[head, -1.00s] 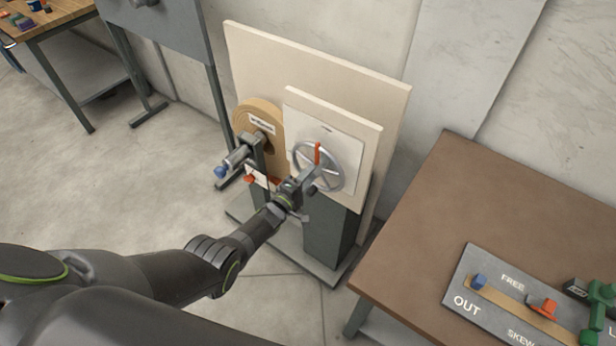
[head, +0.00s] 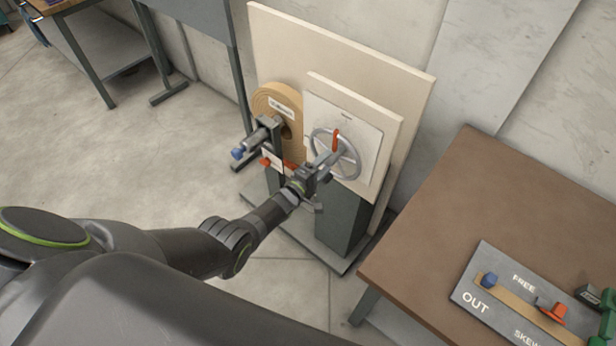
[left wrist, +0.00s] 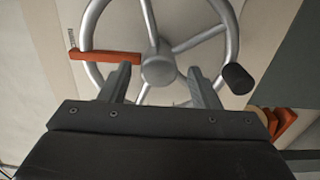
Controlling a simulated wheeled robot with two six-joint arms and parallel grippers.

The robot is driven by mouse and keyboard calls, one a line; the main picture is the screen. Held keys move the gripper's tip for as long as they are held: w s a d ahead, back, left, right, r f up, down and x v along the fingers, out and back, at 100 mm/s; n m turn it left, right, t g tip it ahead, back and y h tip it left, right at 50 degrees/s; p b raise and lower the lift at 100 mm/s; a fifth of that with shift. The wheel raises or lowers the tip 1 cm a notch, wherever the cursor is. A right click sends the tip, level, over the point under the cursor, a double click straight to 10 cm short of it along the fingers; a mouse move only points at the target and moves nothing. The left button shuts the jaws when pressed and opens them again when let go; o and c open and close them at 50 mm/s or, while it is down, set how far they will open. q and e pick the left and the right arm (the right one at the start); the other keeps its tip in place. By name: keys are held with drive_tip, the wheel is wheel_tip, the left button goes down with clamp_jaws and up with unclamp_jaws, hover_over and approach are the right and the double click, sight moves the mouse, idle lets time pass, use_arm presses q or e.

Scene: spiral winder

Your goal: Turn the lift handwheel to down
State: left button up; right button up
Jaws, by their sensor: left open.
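The lift handwheel (head: 352,172) is a grey spoked wheel on a pale panel. Its orange-red pointer bar (head: 336,140) points up in the head view. In the left wrist view the handwheel (left wrist: 158,68) fills the top, its pointer bar (left wrist: 106,56) points left and a black knob (left wrist: 237,78) sits on the rim at right. My left gripper (head: 320,168) is in front of the wheel. In the left wrist view my left gripper (left wrist: 157,84) is open, its fingers either side of a spoke just below the hub. Whether they touch the wheel I cannot tell. My right gripper is out of view.
Left of the wheel is a tan roll (head: 265,100) with a blue-tipped shaft (head: 250,145). A brown table (head: 450,210) with a lever plate (head: 485,302) marked FREE and OUT stands at right. Bare floor (head: 150,150) lies at left.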

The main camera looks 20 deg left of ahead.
use_arm(q)
drive_tip(key=p+v, duration=0.4)
drive_tip(key=v, duration=1.3)
drive_tip(key=s+a+f+m+g+y+b, duration=0.35)
drive_tip(key=s+f, duration=0.45)
drive_tip(key=f, duration=0.3)
drive_tip(key=s+a+f+m+g+y+b, duration=0.2)
drive_tip(key=s+a+f+g+y, duration=0.15)
drive_tip(key=s+f, duration=0.65)
drive_tip(key=s+f+m+g+b, duration=0.2)
drive_tip(key=s+f+m+g, duration=0.2)
drive_tip(key=s+f, duration=0.3)
drive_tip(key=s+f+m+g+b, duration=0.2)
drive_tip(key=s+f+m+g, duration=0.2)
drive_tip(key=s, duration=1.1)
wheel_tip(320, 180, down, 4)
drive_tip(key=shift+s+r+g, duration=0.2)
drive_tip(key=shift+g, duration=0.2)
drive_tip(key=shift+a, duration=0.1)
